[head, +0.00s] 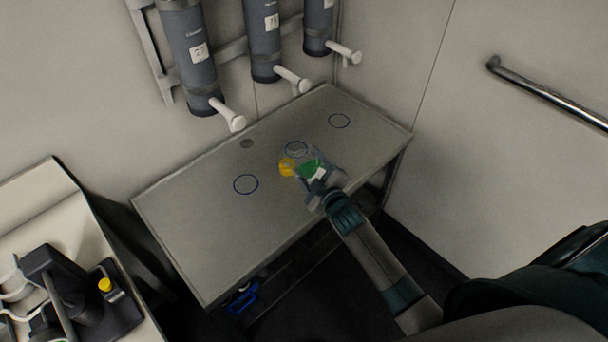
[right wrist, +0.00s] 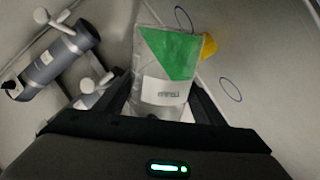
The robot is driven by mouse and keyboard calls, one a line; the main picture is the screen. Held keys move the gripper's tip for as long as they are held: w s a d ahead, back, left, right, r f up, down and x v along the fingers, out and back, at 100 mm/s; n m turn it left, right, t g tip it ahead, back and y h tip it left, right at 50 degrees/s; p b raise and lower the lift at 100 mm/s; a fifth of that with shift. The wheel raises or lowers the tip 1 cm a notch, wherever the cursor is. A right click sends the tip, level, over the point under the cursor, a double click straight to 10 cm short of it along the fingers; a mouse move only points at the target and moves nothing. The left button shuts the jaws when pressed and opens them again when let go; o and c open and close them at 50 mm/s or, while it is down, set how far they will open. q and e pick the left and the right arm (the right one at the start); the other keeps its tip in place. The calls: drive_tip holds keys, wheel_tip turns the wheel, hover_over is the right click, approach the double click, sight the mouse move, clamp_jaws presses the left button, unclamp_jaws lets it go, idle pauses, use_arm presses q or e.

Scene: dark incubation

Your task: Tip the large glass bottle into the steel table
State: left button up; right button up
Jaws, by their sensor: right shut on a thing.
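The large glass bottle (head: 309,168) is clear, with a green patch, a white label and a yellow cap (head: 287,167). It also fills the middle of the right wrist view (right wrist: 165,62), where the yellow cap (right wrist: 209,46) shows at its right side. My right gripper (head: 316,183) is shut on the bottle, with a finger on each side. The bottle is over the steel table (head: 205,235), and its cap points to the left in the head view. I cannot tell whether it touches the tabletop. My left gripper is out of view.
Grey cylinders with white handles (head: 192,60) hang on the wall behind. A bench with black equipment (head: 75,300) stands at lower left. A rail (head: 545,92) is on the right wall.

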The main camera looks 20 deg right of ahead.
sight(316, 161)
drive_tip(key=shift+r, duration=0.15)
drive_tip(key=shift+d+r+n+p, duration=0.2)
drive_tip(key=shift+r+n+p, duration=0.25)
drive_tip(key=shift+p, duration=0.4)
drive_tip(key=shift+d+r+n+h+p, duration=0.2)
drive_tip(key=shift+n+h+p, duration=0.1)
drive_tip(key=shift+p, duration=0.1)
drive_tip(key=shift+r, duration=0.1)
drive_tip(key=shift+d+r+n+g+p, duration=0.1)
drive_tip(key=shift+r+n+g+p, duration=0.3)
drive_tip(key=shift+p, duration=0.45)
drive_tip(key=shift+s+r+n+p, duration=0.1)
drive_tip(key=shift+r+n+p, duration=0.15)
drive_tip(key=shift+p, duration=0.05)
drive_tip(key=shift+d, duration=0.1)
